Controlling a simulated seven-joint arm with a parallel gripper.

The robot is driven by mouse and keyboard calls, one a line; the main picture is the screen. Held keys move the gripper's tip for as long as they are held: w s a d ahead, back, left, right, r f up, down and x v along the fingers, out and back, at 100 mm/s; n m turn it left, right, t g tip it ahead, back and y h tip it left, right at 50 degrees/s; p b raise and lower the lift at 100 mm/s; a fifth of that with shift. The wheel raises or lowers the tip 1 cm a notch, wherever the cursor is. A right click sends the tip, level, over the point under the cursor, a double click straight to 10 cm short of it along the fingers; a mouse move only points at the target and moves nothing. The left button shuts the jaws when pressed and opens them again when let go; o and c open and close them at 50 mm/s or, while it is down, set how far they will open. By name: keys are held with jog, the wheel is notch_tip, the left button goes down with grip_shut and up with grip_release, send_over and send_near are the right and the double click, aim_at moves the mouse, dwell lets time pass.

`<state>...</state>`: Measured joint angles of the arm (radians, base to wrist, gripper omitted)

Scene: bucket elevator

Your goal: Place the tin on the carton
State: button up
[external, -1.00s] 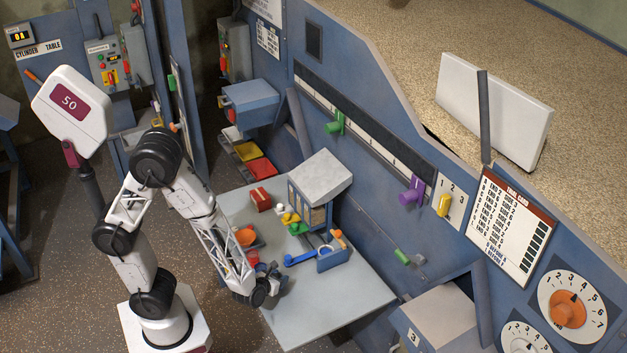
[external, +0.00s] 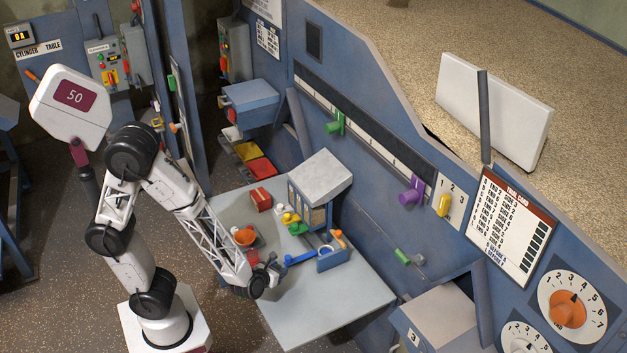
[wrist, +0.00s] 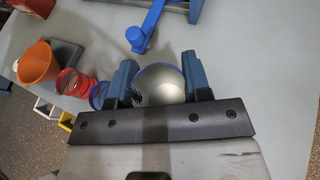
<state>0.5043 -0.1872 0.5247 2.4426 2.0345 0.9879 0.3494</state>
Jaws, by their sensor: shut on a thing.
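A round silver tin (wrist: 160,85) sits between the two blue fingers of my gripper (wrist: 160,66) in the wrist view. The fingers are shut on its sides. In the external view my gripper (external: 264,281) is low over the front left part of the grey table, and the tin is mostly hidden by it. A red box (external: 260,200), which looks like the carton, stands at the back left of the table, apart from my gripper. A red thing at the top left of the wrist view (wrist: 35,6) is probably this box.
An orange cup (wrist: 39,63), a red ring-like cup (wrist: 71,82) and a blue one (wrist: 98,95) stand left of my gripper. A blue handle (external: 300,258) and a small rack (external: 308,212) stand farther back. The table's front right (external: 340,300) is clear.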

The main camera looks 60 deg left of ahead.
notch_tip(320, 180, up, 7)
jog(key=w+a+n+g+y, duration=0.2)
jog(key=w+a, duration=0.1)
jog(key=a, duration=0.8)
jog(key=w+a+n+g+y, duration=0.1)
jog(key=w+a+n+y, duration=0.15)
jog(key=a, duration=0.85)
jog(key=s+a+n+g+y, duration=0.1)
jog(key=s+a+n+g, duration=0.1)
jog(key=a, duration=0.9)
jog(key=s+a+n+g+y, duration=0.1)
jog(key=s+a+n+g, duration=0.1)
jog(key=a, duration=0.9)
notch_tip(320, 180, down, 5)
jog(key=shift+w+a+r, duration=0.1)
jog(key=shift+a+r, duration=0.05)
jog(key=shift+r, duration=0.05)
jog(key=w+a, duration=0.3)
jog(key=w, duration=0.1)
jog(key=w+a+f, duration=0.1)
jog(key=w+a, duration=0.2)
jog(key=w, duration=0.2)
jog(key=w+a, duration=0.3)
jog(key=w, duration=0.1)
jog(key=shift+w+f, duration=0.15)
jog(key=shift+f, duration=0.05)
